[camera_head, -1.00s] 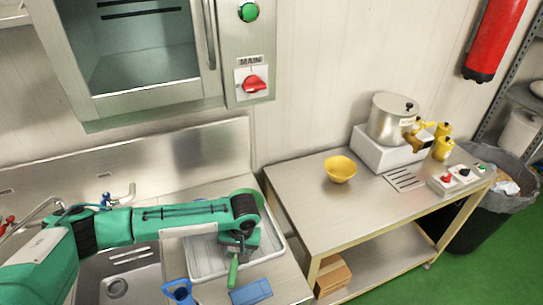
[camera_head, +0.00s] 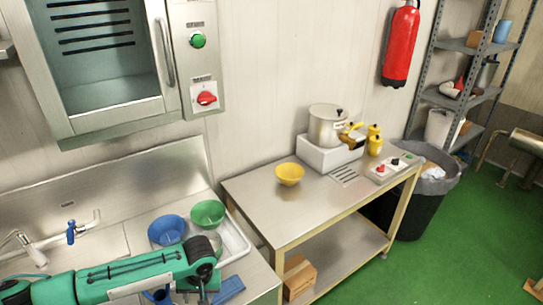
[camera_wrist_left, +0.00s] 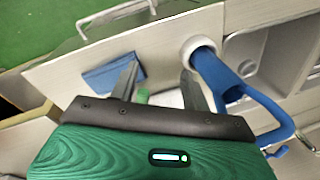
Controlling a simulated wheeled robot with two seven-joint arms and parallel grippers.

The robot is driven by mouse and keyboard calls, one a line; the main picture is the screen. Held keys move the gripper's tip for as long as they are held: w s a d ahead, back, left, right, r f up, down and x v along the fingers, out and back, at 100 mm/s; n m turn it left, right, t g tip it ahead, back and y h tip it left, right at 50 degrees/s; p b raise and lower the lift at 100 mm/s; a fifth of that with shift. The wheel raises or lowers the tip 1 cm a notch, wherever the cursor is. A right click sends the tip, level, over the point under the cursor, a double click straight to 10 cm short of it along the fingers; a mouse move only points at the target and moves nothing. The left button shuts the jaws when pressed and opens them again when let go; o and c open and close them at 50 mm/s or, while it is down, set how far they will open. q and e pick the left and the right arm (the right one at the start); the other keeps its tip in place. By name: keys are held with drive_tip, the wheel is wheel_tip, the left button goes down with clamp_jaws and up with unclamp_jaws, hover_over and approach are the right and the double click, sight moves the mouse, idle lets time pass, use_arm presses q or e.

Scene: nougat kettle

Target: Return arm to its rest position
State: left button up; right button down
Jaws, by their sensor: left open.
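My left arm comes in from the left in the head view and ends over the counter at the sink. My left gripper (camera_wrist_left: 157,85) shows in the left wrist view with two dark fingers apart. A small green item (camera_wrist_left: 143,96) shows between or behind the fingers; I see no grip on it. In the head view the gripper hangs near the bottom edge, beside the white tray (camera_head: 236,243), with its fingertips partly hidden. My right gripper is in no view.
A blue bowl (camera_head: 167,230) and green bowl (camera_head: 208,213) sit at the tray. A blue cloth (camera_head: 229,290) lies in front; a blue-handled tool (camera_wrist_left: 240,95) is near the gripper. The side table holds a yellow bowl (camera_head: 289,174), kettle (camera_head: 327,124) and control box (camera_head: 388,168).

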use_arm(q)
drive_tip(key=s+d+r+m+t+h, duration=0.2)
drive_tip(key=s+d+m+h, duration=0.3)
drive_tip(key=s+d, duration=0.8)
drive_tip(key=s+a+r+n+t+y, duration=0.1)
drive_tip(key=s+a, duration=0.4)
drive_tip(key=a, duration=0.3)
drive_tip(key=s+a+r+t+y, duration=0.1)
drive_tip(key=s+a+y, duration=0.1)
drive_tip(key=s+a, duration=0.4)
wheel_tip(320, 180, down, 40)
drive_tip(key=a+g+b, duration=0.2)
drive_tip(key=b, duration=0.5)
drive_tip(key=s+a+f+b, duration=0.1)
drive_tip(key=s+f+b, duration=0.1)
drive_tip(key=s+f, duration=0.7)
drive_tip(key=s+a+f+g+b, duration=0.1)
drive_tip(key=s+a+f+b, duration=0.1)
drive_tip(key=s+f, duration=0.8)
wheel_tip(320, 180, down, 5)
drive_tip(key=shift+s+r+b, duration=0.2)
drive_tip(key=shift+b, duration=0.55)
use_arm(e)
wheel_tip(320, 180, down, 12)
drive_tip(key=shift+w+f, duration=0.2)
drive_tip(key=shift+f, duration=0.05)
